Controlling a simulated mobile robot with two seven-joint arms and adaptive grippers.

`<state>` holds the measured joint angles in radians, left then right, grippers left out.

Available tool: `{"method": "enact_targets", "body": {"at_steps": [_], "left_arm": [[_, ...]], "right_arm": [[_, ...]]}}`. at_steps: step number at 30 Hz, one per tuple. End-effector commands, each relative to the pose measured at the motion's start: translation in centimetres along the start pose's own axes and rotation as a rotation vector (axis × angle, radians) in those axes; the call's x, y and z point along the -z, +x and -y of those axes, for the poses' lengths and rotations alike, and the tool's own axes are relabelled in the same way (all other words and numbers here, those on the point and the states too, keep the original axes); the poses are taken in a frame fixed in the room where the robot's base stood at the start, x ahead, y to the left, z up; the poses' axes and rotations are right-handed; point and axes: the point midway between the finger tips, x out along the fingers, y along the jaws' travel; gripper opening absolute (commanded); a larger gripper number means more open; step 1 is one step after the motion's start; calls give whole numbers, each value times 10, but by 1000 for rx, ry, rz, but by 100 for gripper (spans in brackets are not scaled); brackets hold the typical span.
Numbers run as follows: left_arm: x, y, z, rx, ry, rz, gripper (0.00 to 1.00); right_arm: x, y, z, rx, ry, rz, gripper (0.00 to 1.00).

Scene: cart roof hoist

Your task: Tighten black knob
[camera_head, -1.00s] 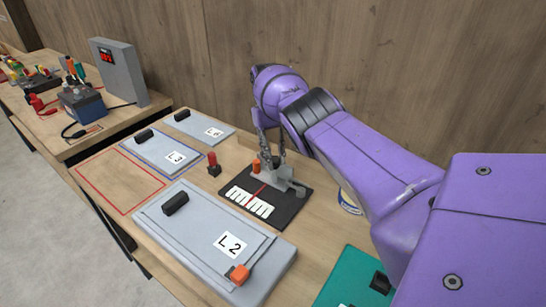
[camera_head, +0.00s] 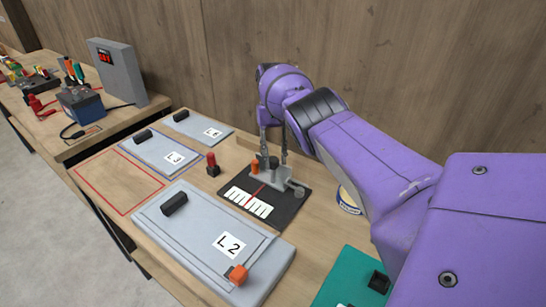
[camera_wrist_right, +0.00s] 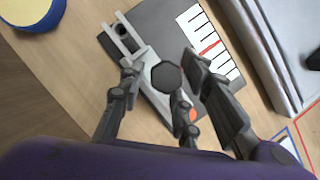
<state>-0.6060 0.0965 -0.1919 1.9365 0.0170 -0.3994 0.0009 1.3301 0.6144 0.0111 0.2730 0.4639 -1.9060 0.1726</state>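The black knob (camera_wrist_right: 167,77) shows as a dark, many-sided disc on a grey metal bracket in the right wrist view. In the head view the knob (camera_head: 273,162) is small and partly masked by the fingers. The bracket (camera_head: 270,178) stands on a dark base plate (camera_head: 290,207) with a white scale and red pointer. My right gripper (camera_head: 274,153) is above the bracket, its fingers spread on either side of the knob. The right wrist view shows gaps between the fingers (camera_wrist_right: 162,66) and the knob. My left gripper is out of view.
An orange knob (camera_head: 255,167) sits beside the black knob. A red-topped post (camera_head: 212,163) stands left of the plate. A grey L2 panel (camera_head: 205,240) lies in front, a teal panel (camera_head: 345,275) at right front. A round tin (camera_head: 348,201) stands close to my right arm.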

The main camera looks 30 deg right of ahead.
Motion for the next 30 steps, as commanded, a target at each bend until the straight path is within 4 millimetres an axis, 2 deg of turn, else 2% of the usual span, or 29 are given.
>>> {"method": "enact_targets", "body": {"at_steps": [13, 21, 30], "left_arm": [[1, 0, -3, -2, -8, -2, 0], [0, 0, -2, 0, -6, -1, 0], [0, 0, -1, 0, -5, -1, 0]], "right_arm": [[-1, -2, 1, 3, -1, 1, 39], [-10, -29, -1, 0, 0, -8, 39], [-18, -45, -2, -1, 1, -5, 39]]}}
